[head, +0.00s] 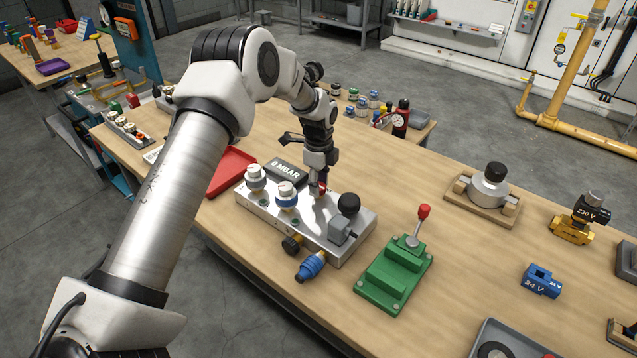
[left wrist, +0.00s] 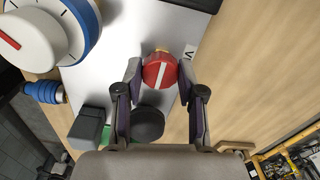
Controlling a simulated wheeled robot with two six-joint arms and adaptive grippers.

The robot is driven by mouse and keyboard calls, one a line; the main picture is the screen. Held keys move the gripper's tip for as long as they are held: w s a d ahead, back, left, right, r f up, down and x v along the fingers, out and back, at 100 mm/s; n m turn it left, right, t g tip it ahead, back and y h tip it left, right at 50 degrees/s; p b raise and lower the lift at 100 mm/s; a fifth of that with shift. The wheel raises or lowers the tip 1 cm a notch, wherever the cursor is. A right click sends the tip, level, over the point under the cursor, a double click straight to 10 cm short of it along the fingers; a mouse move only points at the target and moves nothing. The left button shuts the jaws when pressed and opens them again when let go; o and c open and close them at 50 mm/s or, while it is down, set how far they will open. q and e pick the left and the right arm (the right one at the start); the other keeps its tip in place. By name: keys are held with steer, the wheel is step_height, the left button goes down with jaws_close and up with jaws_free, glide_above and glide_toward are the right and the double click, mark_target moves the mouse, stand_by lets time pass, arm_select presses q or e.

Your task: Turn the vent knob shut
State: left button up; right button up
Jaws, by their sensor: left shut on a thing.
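The vent knob (left wrist: 161,71) is a red round knob with a white line across it, beside a white label with a V, of which only part shows. In the left wrist view the white line runs nearly up and down, tilted slightly. My left gripper (head: 318,188) reaches down to the metal manifold block (head: 325,240), with one finger on each side of the vent knob, shut on it. In the head view the fingers mostly hide the knob, and only a bit of red shows. My right gripper is not in view.
On the block, a black round knob (head: 349,204) and a grey box (head: 340,231) stand close to the gripper. White-topped dials (head: 287,192) stand to the left. A MBAR display (head: 287,171) lies behind. A green lever base (head: 394,272) stands right.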

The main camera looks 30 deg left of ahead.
arm_select(q)
steer(key=shift+s+f, duration=0.15)
steer(key=shift+f, duration=0.05)
steer(key=o, duration=1.1)
steer(key=shift+o, duration=0.2)
steer(key=shift+d, duration=0.1)
steer(key=shift+r, duration=0.2)
steer(key=shift+r, duration=0.25)
step_height(320, 180, up, 11)
steer(key=shift+w, duration=0.2)
steer(key=shift+r, duration=0.15)
